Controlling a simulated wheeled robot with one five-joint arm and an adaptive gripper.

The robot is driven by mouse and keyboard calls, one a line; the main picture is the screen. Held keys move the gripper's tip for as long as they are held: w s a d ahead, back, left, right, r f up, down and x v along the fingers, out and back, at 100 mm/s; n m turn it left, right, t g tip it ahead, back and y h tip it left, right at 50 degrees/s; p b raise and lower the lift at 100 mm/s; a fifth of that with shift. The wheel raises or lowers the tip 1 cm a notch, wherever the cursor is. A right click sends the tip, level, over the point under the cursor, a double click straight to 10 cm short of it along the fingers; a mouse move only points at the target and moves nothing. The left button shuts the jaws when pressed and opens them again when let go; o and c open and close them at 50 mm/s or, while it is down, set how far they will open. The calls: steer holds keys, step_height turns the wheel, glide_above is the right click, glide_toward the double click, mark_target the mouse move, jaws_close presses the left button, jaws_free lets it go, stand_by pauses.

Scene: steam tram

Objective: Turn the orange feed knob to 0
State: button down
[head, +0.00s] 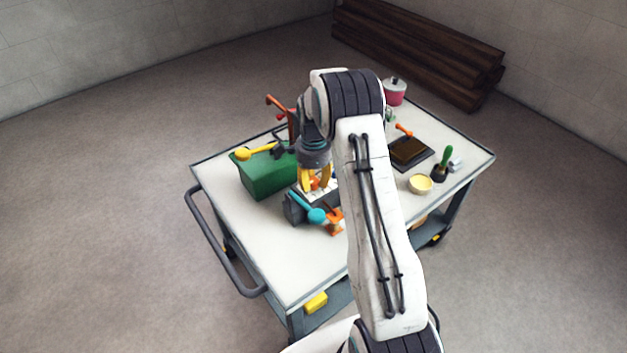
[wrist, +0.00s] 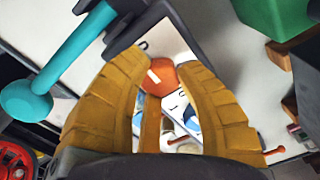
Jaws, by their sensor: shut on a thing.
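The orange feed knob (wrist: 160,78) shows between my fingertips in the wrist view, with a pale mark on its face. In the head view, a bit of orange (head: 315,184) shows between the yellow fingers. My gripper (head: 316,178) points down over a small white panel beside the green box. In the wrist view, my gripper (wrist: 160,68) is shut on the knob, one finger on each side. A white plate with dark and blue markings (wrist: 179,102) lies by the knob. My fingers hide part of it, and I cannot read where the knob points.
A teal-handled lever (head: 315,215) stands close in front of my gripper, and also shows in the wrist view (wrist: 75,50). The green box (head: 267,177) with a yellow lever (head: 254,153) is to the left. The cart top's front is clear.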

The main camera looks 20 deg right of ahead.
steer(key=shift+s+f, duration=0.15)
steer(key=c, duration=0.8)
jaws_free()
